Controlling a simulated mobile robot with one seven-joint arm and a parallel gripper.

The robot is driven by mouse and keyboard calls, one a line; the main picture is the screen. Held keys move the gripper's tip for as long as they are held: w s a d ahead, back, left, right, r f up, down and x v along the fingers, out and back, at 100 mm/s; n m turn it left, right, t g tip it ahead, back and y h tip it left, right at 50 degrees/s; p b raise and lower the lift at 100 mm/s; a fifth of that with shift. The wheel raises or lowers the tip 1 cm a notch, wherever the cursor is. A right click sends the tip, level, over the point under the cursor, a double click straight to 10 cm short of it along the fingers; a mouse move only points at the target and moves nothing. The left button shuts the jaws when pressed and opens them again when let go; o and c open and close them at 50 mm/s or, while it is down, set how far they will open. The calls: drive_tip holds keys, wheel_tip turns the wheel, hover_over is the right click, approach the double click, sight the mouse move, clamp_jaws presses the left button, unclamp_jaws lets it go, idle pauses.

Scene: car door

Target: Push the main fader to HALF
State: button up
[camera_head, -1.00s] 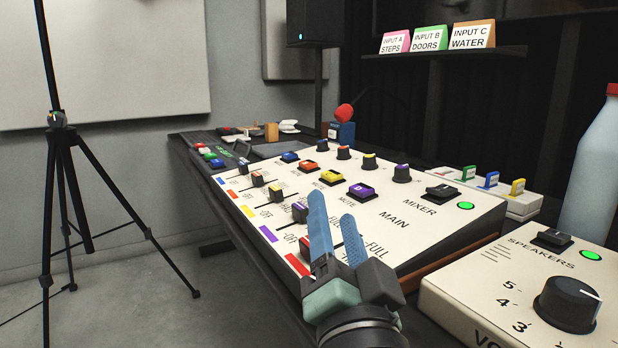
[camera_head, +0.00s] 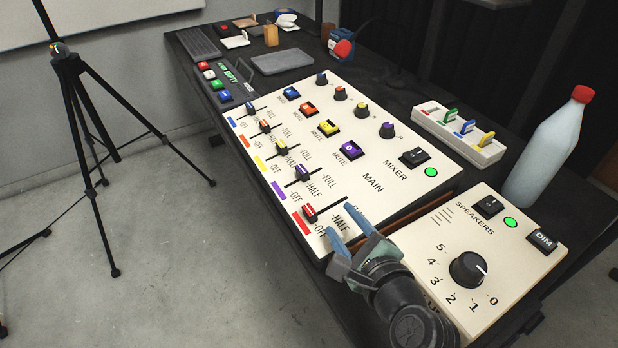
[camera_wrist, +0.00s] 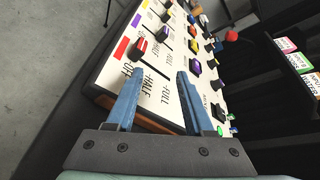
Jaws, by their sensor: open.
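The mixer (camera_head: 345,105) is a cream sloped panel with several faders. The main fader (camera_head: 309,213) is the red-capped one nearest me, on the row with the red stripe. It sits toward the OFF end of its slot, short of the HALF mark. The wrist view shows its red and white cap (camera_wrist: 138,47) just beyond the left fingertip. My gripper (camera_head: 341,220) is open and empty, its blue fingers over the near edge of the mixer beside the HALF label. The fingers hide part of the FULL label in the head view. I see no clear contact with the fader.
The purple-row fader (camera_head: 303,173) is close beside the main one. The speaker box (camera_head: 485,250) with a black knob stands to the right of my gripper. A bottle (camera_head: 548,150) and a box with coloured tabs (camera_head: 458,137) stand behind it. A tripod (camera_head: 85,110) stands left.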

sight(310, 210)
drive_tip(key=s+r+m+g+y+p, duration=0.1)
drive_tip(key=s+r+m+y+p, duration=0.1)
drive_tip(key=s+m+p, duration=0.35)
drive_tip(key=shift+m, duration=0.25)
drive_tip(key=x, duration=1.4)
drive_tip(key=shift+f, duration=0.4)
drive_tip(key=shift+d, duration=0.1)
clamp_jaws()
